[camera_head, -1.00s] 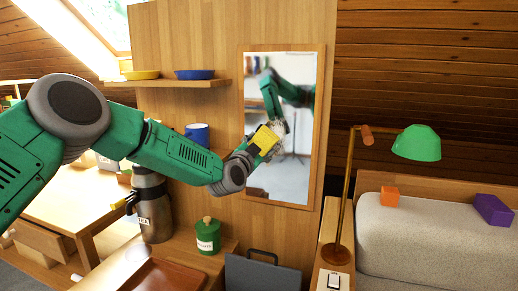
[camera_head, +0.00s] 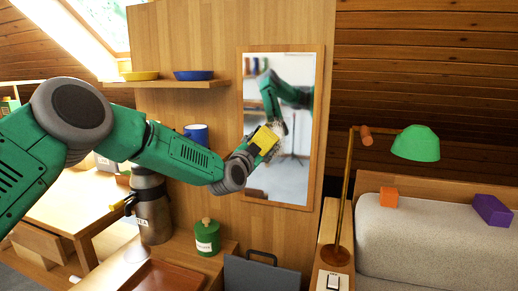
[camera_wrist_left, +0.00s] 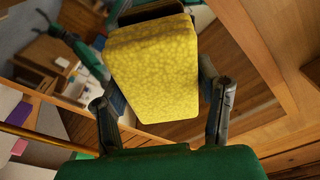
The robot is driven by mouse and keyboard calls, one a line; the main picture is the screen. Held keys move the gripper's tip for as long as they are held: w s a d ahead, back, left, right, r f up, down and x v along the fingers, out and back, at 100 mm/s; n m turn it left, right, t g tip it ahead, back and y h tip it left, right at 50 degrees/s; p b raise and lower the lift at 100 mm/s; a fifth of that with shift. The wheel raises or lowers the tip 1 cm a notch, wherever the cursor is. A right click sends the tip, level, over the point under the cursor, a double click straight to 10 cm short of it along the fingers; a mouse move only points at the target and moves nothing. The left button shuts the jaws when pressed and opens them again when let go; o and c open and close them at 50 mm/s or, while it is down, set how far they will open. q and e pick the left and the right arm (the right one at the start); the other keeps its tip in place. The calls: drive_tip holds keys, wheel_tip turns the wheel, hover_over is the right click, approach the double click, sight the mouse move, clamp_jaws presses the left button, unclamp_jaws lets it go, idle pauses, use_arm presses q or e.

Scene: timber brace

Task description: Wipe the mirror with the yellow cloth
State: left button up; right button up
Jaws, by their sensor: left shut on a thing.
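The mirror (camera_head: 292,184) hangs upright in a wooden frame on the wooden partition. The yellow cloth (camera_head: 265,139) is a thick pad at the mirror's left-middle part; the wrist view shows its speckled yellow face (camera_wrist_left: 152,65) between the two fingers. My left gripper (camera_head: 256,148) is shut on the cloth and holds it at the glass. Whether the cloth touches the glass cannot be told. The mirror reflects my green arm and the room. No clear smear shows on the visible glass; the part behind the cloth is hidden. My right gripper is not in view.
A shelf (camera_head: 180,84) with a yellow and a blue dish is left of the mirror. Below stand a metal flask (camera_head: 153,208), a green jar (camera_head: 207,238) and a brown tray (camera_head: 165,277). A green-shaded lamp (camera_head: 415,143) stands right of the mirror.

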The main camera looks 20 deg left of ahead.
sight(288, 143)
use_arm(q)
drive_tip(key=shift+w, duration=0.65)
idle(1.0)
drive_tip(key=shift+d, duration=0.1)
drive_tip(key=shift+d, duration=1.2)
drive_tip(key=shift+s+d+p, duration=0.15)
drive_tip(key=shift+d+p, duration=0.25)
drive_tip(key=shift+d, duration=0.85)
drive_tip(key=shift+d, duration=1.25)
